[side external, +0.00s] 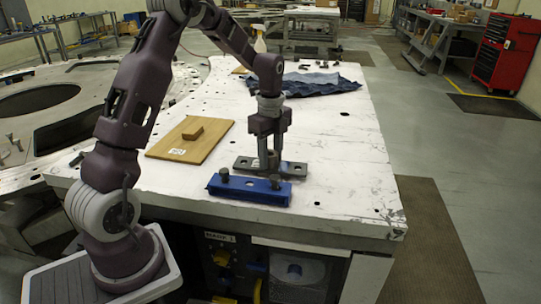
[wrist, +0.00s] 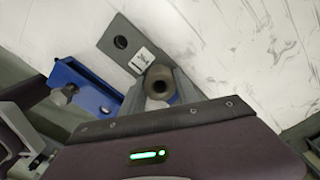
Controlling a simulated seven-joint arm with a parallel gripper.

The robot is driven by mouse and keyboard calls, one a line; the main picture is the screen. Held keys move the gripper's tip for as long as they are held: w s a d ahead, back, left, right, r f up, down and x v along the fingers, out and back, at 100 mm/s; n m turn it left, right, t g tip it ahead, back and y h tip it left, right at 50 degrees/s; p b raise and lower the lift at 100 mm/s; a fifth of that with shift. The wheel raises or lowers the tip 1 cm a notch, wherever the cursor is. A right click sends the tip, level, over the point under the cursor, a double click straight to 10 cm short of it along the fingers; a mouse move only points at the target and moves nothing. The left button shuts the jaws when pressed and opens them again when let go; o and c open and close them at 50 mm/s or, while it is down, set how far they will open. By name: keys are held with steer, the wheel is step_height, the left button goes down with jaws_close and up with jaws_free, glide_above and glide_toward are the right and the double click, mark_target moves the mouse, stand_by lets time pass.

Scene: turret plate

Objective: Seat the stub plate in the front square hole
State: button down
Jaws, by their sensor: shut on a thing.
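The stub plate is a flat dark grey bar (side external: 294,168) with a hole near its end and a short round stub in its middle. My gripper (side external: 270,160) points straight down and is shut on the stub. The plate is at or just above the white table; I cannot tell if it touches. In the wrist view, the plate (wrist: 122,38) shows one hole and a small label, and the tubular stub (wrist: 160,80) sits between the fingers of my gripper (wrist: 158,92). I cannot make out a front square hole in either view.
A blue block (side external: 250,190) with two dark knobs lies just in front of the plate. A wooden board (side external: 176,148) with a small wooden block (side external: 193,132) lies left. A dark blue cloth (side external: 315,92) lies behind. The table's right side is clear.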

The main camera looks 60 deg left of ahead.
steer(key=shift+f, duration=0.4)
stand_by(0.3)
steer(key=c, duration=0.8)
jaws_free()
steer(key=shift+o, duration=0.2)
steer(key=shift+o, duration=1.3)
steer(key=shift+r, duration=3.5)
